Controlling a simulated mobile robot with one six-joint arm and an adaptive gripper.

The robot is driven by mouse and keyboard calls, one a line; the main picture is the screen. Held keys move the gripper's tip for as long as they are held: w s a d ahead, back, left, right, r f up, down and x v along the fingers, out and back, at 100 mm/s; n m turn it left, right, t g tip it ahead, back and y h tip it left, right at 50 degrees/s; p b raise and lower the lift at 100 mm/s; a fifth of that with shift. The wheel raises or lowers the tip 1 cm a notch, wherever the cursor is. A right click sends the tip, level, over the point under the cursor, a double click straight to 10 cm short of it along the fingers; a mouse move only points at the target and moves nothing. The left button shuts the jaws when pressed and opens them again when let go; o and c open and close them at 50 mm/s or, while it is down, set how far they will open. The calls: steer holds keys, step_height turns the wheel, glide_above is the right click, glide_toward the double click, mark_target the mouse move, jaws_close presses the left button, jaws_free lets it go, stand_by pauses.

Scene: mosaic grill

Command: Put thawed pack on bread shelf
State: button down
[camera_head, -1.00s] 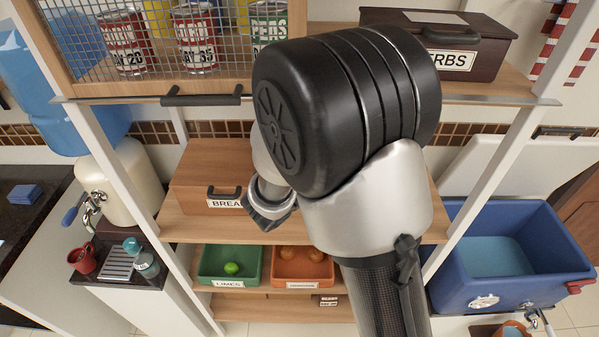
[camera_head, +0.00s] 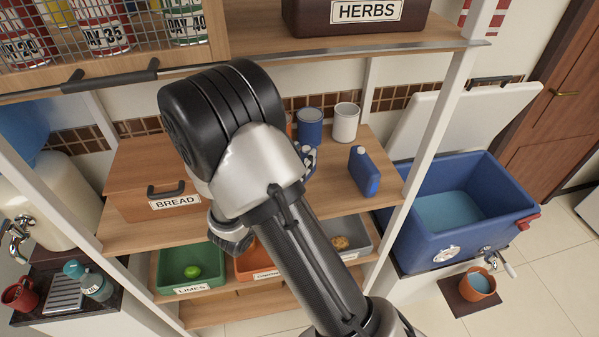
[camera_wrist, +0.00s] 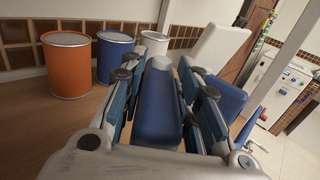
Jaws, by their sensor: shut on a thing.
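My gripper (camera_wrist: 163,80) is shut on a blue pack (camera_wrist: 157,110) in the wrist view. The pack lies lengthwise between the fingers, with a paler far end. The gripper is over the bread shelf (camera_head: 130,236), right of the brown box labelled BREAD (camera_head: 130,186). In the head view my arm hides the held pack and most of the gripper; only some finger parts (camera_head: 309,157) show. A blue capped container (camera_head: 364,172) shows on the shelf's right part. I cannot tell whether the held pack touches the shelf.
An orange canister (camera_wrist: 68,68), a blue canister (camera_wrist: 113,58) and a white canister (camera_head: 345,123) stand at the shelf's back. A white post (camera_head: 436,130) bounds the right side. An open blue cooler (camera_head: 440,212) stands beyond it. Bins, one labelled LIMES (camera_head: 190,290), are below.

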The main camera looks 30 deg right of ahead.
steer(key=shift+f+b, duration=0.55)
steer(key=shift+f, duration=1.4)
steer(key=shift+f, duration=0.25)
steer(key=c, duration=1.2)
jaws_free()
steer(key=shift+r, duration=0.1)
